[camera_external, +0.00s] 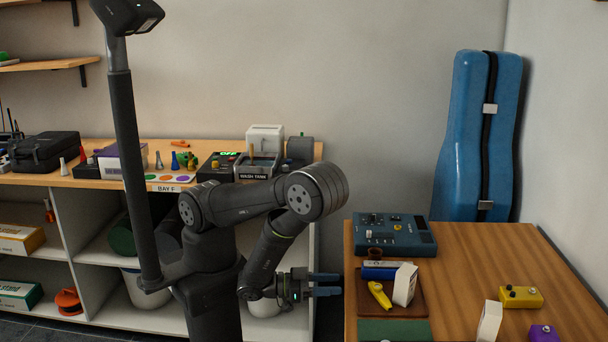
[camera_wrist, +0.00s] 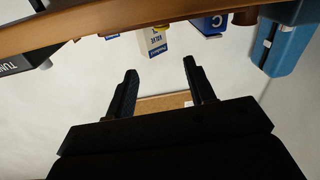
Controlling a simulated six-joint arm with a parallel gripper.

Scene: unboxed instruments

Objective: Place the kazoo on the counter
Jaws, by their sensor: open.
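A yellow kazoo-shaped piece (camera_external: 379,295) lies on a brown board (camera_external: 416,309) on the wooden table (camera_external: 480,252) at the right, beside a small white box (camera_external: 404,285). In the wrist view the white box (camera_wrist: 153,42) shows near the table edge (camera_wrist: 100,22), with a bit of yellow by it. My gripper (camera_external: 328,284) is left of the table, apart from it, with its fingers pointing right. The wrist view shows my gripper (camera_wrist: 160,68) open, with nothing between its fingers. I cannot tell which surface is called the counter.
A blue device (camera_external: 394,235), a blue box (camera_external: 386,269) and a green mat (camera_external: 394,330) share the table. Another white box (camera_external: 489,321) and a yellow pedal (camera_external: 520,296) stand to the right. A shelf (camera_external: 90,184) with a crowded top stands behind my arm. The table's centre is mostly clear.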

